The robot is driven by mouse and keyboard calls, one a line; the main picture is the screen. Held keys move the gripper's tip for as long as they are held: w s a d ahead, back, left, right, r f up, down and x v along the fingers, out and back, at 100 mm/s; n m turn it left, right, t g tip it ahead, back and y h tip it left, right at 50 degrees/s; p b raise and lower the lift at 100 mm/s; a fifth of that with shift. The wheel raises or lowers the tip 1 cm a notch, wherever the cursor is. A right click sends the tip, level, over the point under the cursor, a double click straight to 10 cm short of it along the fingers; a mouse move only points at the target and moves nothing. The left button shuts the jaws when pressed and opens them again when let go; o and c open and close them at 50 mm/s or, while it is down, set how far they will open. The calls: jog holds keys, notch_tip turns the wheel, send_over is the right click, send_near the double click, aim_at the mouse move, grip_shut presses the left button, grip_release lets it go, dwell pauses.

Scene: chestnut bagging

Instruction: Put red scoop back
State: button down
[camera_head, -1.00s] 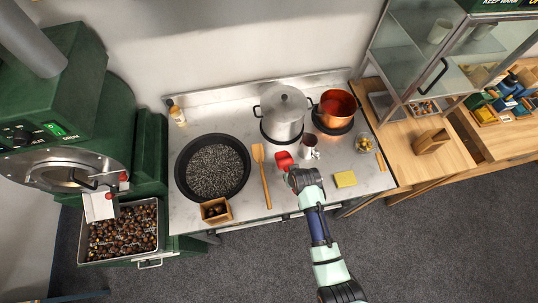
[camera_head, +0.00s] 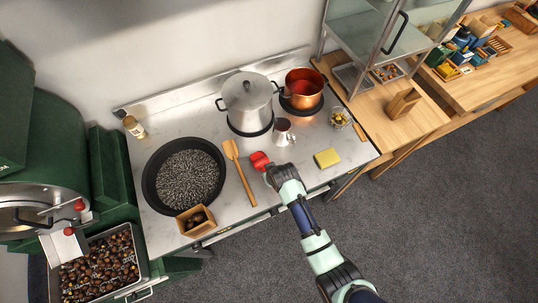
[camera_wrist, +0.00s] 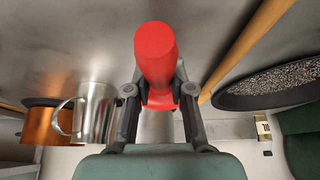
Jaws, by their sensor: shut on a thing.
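The red scoop (camera_head: 259,160) is at the end of my arm, over the front middle of the steel counter (camera_head: 233,200). In the wrist view the red scoop (camera_wrist: 156,55) stands out between the two fingers of my gripper (camera_wrist: 160,98), its rounded red end toward the camera. My gripper is shut on it; in the head view my gripper (camera_head: 270,172) partly covers it. I cannot tell whether the scoop touches the counter.
A wooden spatula (camera_head: 238,172) lies just left of the scoop, beside a black pan (camera_head: 150,190) of dark grains.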

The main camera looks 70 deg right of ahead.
jog(key=shift+f, duration=0.6)
dwell(0.3)
jog(key=c, duration=0.9)
grip_release()
jog(key=shift+c, duration=0.2)
jog(key=v, duration=1.2)
